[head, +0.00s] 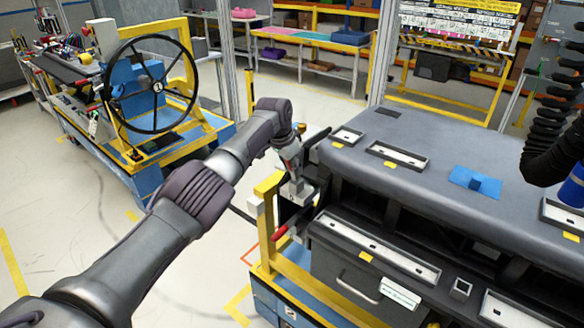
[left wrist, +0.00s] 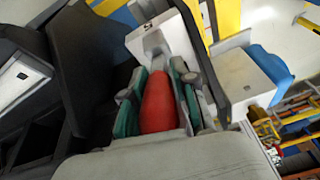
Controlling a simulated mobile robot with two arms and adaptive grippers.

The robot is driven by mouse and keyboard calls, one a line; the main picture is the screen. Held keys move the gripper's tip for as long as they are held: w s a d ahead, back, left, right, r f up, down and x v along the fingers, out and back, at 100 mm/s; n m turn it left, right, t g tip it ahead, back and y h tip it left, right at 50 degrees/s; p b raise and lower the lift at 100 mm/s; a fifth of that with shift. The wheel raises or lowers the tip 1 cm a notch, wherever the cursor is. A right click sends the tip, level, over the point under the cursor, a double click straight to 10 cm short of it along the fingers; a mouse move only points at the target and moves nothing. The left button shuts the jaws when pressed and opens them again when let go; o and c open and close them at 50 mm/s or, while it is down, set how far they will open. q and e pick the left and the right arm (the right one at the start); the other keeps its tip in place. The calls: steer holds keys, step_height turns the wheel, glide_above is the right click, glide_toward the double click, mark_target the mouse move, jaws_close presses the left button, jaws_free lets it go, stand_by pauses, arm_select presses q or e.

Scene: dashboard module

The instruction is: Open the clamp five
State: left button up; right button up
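The clamp (head: 297,190) is a grey metal piece at the near-left corner of the dark dashboard module (head: 440,150). Its red handle (left wrist: 158,103) stands between the teal-padded fingers of my left gripper (left wrist: 158,95) in the left wrist view. The pads lie close along both sides of the handle and appear to grip it. A white block (left wrist: 150,40) with a dark mark, too small to read, sits beyond the handle. In the head view my left gripper (head: 290,158) reaches down onto the clamp and hides part of it. My right gripper is not in view.
A second red lever (head: 280,232) sticks out lower on the yellow frame (head: 268,210). A cart with a steering wheel (head: 150,84) stands at the left. Open floor lies between cart and module.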

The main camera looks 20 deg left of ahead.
arm_select(q)
steer(key=o, duration=0.3)
steer(key=v, duration=1.2)
steer(key=shift+f, duration=0.1)
